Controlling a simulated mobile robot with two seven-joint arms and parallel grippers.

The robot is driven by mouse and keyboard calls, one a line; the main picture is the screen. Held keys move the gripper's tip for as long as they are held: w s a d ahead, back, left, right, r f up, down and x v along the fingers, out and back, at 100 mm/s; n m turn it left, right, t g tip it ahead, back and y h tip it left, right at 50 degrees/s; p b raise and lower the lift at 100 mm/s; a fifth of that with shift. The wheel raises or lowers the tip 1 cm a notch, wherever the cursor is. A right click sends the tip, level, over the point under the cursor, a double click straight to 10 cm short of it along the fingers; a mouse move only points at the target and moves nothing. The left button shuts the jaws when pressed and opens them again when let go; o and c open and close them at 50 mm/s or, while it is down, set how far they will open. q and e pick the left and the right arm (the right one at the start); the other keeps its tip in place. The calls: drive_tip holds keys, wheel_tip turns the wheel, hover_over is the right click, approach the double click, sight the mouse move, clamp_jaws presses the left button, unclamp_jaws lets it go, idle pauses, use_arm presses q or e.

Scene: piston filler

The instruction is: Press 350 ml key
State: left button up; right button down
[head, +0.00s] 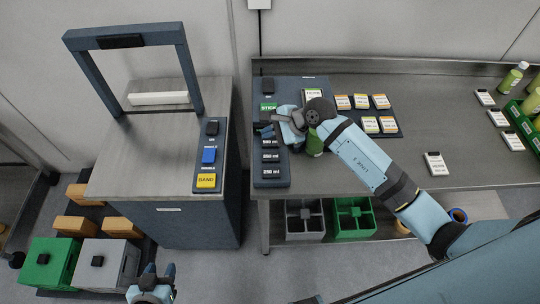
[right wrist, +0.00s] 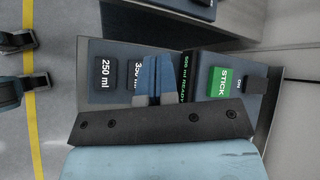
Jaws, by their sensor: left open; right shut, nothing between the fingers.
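The 350 ml key (right wrist: 134,72) is a dark key with a white label on the filler's key panel (head: 271,183). In the right wrist view its label is partly covered by my right gripper's fingers. The 250 ml key (right wrist: 104,73) lies left of it there. My right gripper (right wrist: 156,75) is shut and empty over the panel, just right of the 350 ml key; I cannot tell whether it touches anything. In the head view the right gripper (head: 264,129) is above the row of dark keys. My left gripper (head: 152,283) is open and empty, low over the floor.
A green STICK key (right wrist: 222,82) and a display reading 500 ml READY (right wrist: 186,76) are on the same panel. A green bottle (head: 314,145) stands behind my right wrist. Label cards (head: 370,124) lie to the right. A separate panel with a yellow key (head: 206,181) is left.

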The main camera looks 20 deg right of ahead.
drive_tip(key=shift+w+d, duration=0.2)
drive_tip(key=shift+d, duration=0.15)
drive_tip(key=shift+f, duration=0.1)
drive_tip(key=b, duration=0.5)
hover_over(271, 158)
wheel_tip(271, 158, down, 8)
drive_tip(key=shift+r, duration=0.25)
drive_tip(key=shift+w+f+b, duration=0.1)
drive_tip(key=shift+f+b, duration=0.25)
drive_tip(key=shift+f, duration=0.3)
idle(1.1)
